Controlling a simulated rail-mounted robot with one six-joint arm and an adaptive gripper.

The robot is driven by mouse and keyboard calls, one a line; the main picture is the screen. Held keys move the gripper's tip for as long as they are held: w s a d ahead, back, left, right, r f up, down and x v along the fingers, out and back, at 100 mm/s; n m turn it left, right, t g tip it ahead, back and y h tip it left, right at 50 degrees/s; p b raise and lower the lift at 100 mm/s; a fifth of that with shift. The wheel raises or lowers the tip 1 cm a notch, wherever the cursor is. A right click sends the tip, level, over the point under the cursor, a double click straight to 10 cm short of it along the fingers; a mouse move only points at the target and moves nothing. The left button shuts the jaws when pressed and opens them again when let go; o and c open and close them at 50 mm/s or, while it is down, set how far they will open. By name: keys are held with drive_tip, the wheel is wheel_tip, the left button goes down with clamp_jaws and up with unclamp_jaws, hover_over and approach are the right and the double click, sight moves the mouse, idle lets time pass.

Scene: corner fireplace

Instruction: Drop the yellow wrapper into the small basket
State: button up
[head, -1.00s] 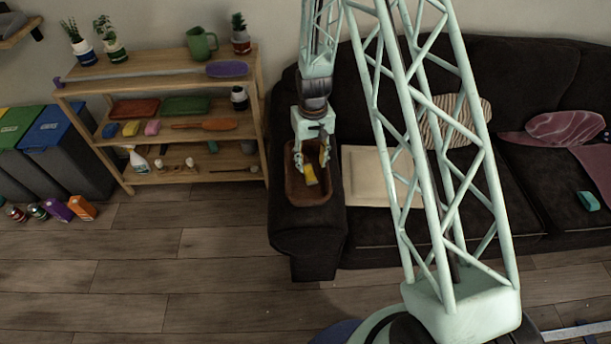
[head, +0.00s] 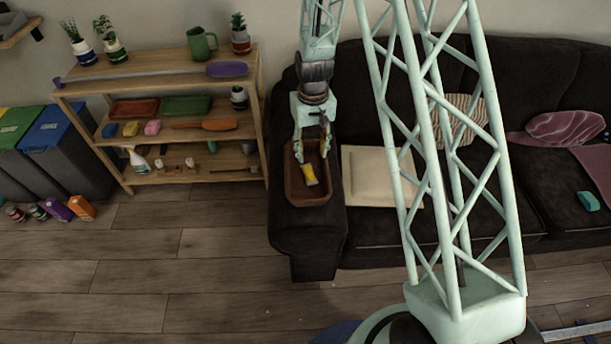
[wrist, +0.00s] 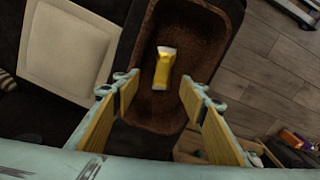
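The yellow wrapper (head: 310,175) lies in a brown tray-like basket (head: 306,199) on the left armrest of the dark sofa. In the wrist view the wrapper (wrist: 164,68), yellow with pale ends, rests on the basket's brown floor, near the far part of the basket (wrist: 205,30). My gripper (head: 312,158) is above the basket's back part. In the wrist view its two fingers (wrist: 160,92) are wide apart, with nothing between the tips. The wrapper lies beyond the fingertips and appears apart from them.
A beige cushion (head: 370,177) lies on the sofa seat right of the basket. A wooden shelf (head: 160,72) with several items stands left of the sofa, near lidded bins (head: 70,150). Cans and cartons (head: 58,209) sit on the floor.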

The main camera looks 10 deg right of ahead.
wheel_tip(320, 180, up, 7)
idle(0.6)
idle(0.9)
drive_tip(key=s+r+t, duration=0.1)
drive_tip(key=s+r, duration=0.5)
drive_tip(key=r, duration=0.4)
drive_tip(key=s+r, duration=0.5)
drive_tip(key=r, duration=0.6)
drive_tip(key=s+r+t, duration=0.1)
drive_tip(key=s+r, duration=0.5)
drive_tip(key=r, duration=0.4)
drive_tip(key=s+r+t, duration=0.1)
drive_tip(key=s+r, duration=0.4)
drive_tip(key=s, duration=0.8)
drive_tip(key=s+r+t, duration=0.1)
drive_tip(key=s+r, duration=0.4)
drive_tip(key=s, duration=0.8)
drive_tip(key=shift+s+r+m, duration=0.2)
drive_tip(key=shift+s+m, duration=0.1)
drive_tip(key=shift+s, duration=0.1)
